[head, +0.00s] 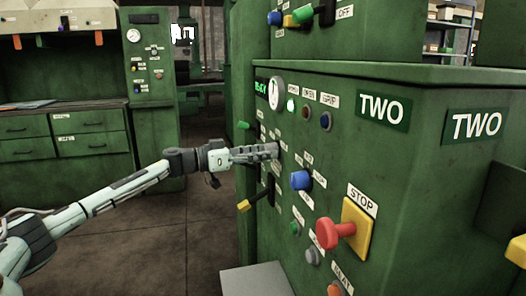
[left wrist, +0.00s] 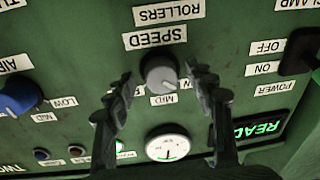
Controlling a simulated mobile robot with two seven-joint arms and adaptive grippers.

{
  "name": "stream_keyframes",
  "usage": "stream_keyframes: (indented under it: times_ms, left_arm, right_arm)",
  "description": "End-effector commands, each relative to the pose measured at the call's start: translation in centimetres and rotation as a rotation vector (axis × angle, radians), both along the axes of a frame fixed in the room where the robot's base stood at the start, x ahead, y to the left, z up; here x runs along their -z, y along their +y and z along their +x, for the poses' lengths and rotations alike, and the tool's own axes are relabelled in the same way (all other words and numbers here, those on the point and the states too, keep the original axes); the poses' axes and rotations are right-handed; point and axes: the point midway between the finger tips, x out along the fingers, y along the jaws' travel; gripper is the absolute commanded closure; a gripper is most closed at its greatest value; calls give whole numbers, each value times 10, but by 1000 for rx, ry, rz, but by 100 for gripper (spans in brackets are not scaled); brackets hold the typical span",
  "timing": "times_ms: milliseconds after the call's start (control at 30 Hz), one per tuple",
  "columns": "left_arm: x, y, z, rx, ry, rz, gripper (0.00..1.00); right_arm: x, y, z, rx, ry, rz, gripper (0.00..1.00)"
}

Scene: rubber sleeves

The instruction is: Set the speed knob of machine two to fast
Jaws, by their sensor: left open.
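Machine two (head: 390,190) is a green cabinet with TWO signs on it. Its speed knob (left wrist: 161,72) is small, round and grey, under the SPEED label (left wrist: 155,38) in the upside-down left wrist view. A MED label (left wrist: 164,99) sits at its edge; labels to either side are mostly hidden by the fingers. I cannot tell surely which mark the knob points to. My left gripper (head: 274,152) is open at the panel, one finger on each side of the knob (left wrist: 159,76), with small gaps visible. My right gripper is out of view.
A red stop button (head: 335,232) on a yellow plate sticks out lower right. A blue knob (head: 300,180) is right of my gripper, a yellow-tipped lever (head: 246,204) below left. A dial gauge (left wrist: 167,143) and lit display (left wrist: 262,128) are near. The floor (head: 190,235) at left is clear.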

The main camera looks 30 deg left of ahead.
Motion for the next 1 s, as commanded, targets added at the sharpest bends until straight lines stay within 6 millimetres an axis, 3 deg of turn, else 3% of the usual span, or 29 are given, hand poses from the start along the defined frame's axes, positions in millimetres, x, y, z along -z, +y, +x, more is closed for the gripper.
stream_keyframes:
  times_ms: [267,667,1000]
  left_arm:
    - [0,-1,1,0,0,0,46]
    - [0,0,1,0,0,0,95]
    - [0,-1,1,1,-35,40,95]
  right_arm:
    - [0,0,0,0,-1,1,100]
    - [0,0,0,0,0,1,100]
    - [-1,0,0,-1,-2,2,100]
